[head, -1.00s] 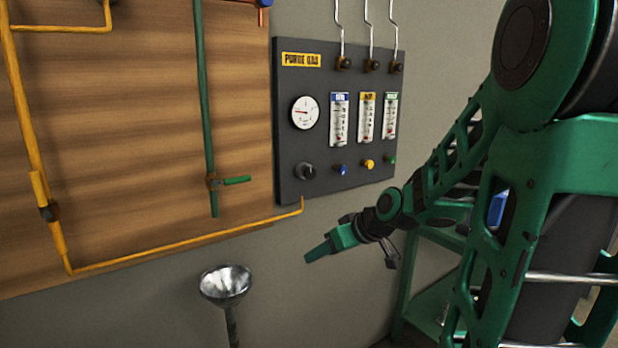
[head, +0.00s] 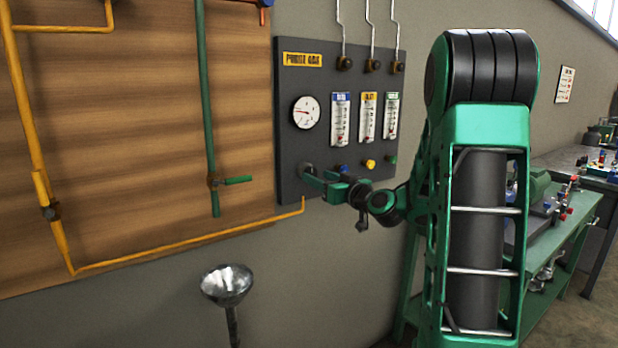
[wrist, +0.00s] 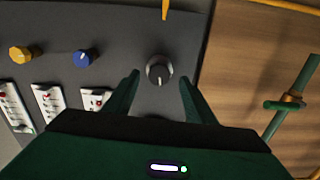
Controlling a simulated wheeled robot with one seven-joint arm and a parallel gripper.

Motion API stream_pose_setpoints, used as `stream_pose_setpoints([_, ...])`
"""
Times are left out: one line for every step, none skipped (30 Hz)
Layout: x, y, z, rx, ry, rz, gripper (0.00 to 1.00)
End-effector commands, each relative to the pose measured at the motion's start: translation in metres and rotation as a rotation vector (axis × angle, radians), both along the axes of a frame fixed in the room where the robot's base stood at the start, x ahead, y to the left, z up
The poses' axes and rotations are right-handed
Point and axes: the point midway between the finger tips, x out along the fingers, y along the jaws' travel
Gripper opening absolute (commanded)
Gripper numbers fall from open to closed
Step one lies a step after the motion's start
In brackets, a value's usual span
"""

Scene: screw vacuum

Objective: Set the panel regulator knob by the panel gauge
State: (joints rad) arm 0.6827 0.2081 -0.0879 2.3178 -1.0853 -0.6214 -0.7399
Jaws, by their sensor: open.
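The dark purge gas panel (head: 340,105) hangs on the wall right of the wooden board. Its round white gauge (head: 306,112) is in clear view, with a red mark and a needle too small to read exactly. The dark regulator knob (head: 307,169) is below the gauge, partly hidden by my gripper in the head view. In the wrist view the knob (wrist: 159,69) shows a pale pointer line and sits between and beyond the fingertips. My gripper (head: 315,180) is open and empty; in the wrist view its fingers (wrist: 161,80) flank the knob with gaps on both sides.
A blue knob (wrist: 85,58) and a yellow knob (wrist: 20,54) sit beside the regulator knob. Three flowmeters (head: 367,117) are above them. A green valve handle (head: 237,180) and yellow pipe (head: 185,245) are left of the panel. A metal funnel (head: 227,284) stands below.

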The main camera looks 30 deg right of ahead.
Motion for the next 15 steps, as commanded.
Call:
stream_pose_setpoints([0.009, 0.001, 0.0, -0.002, 0.0, 0.003, 0.5])
stream_pose_setpoints([0.014, 0.001, 0.0, -0.001, 0.0, 0.002, 0.5])
stream_pose_setpoints([0.02, 0.002, 0.0, -0.001, 0.0, 0.002, 0.5])
stream_pose_setpoints([0.025, 0.002, 0.0, -0.001, -0.001, 0.002, 0.5])
stream_pose_setpoints([0.028, 0.002, 0.0, -0.001, 0.0, 0.003, 0.5])
stream_pose_setpoints([0.033, 0.002, 0.0, -0.001, 0.001, 0.002, 0.5])
stream_pose_setpoints([0.036, 0.002, 0.0, -0.001, 0.001, 0.001, 0.5])
stream_pose_setpoints([0.039, 0.002, 0.0, -0.001, 0.001, 0.001, 0.5])
stream_pose_setpoints([0.042, 0.002, 0.0, -0.001, 0.001, 0.001, 0.5])
stream_pose_setpoints([0.043, 0.002, -0.001, -0.001, 0.001, 0.001, 0.5])
stream_pose_setpoints([0.045, 0.002, -0.001, -0.001, 0.001, 0.0, 0.5])
stream_pose_setpoints([0.047, 0.002, -0.001, 0.0, 0.001, 0.0, 0.5])
stream_pose_setpoints([0.047, 0.002, 0.0, 0.0, 0.001, 0.0, 0.5])
stream_pose_setpoints([0.048, 0.002, 0.0, 0.0, 0.001, 0.0, 0.5])
stream_pose_setpoints([0.048, 0.002, 0.0, 0.0, 0.0, 0.0, 0.5])
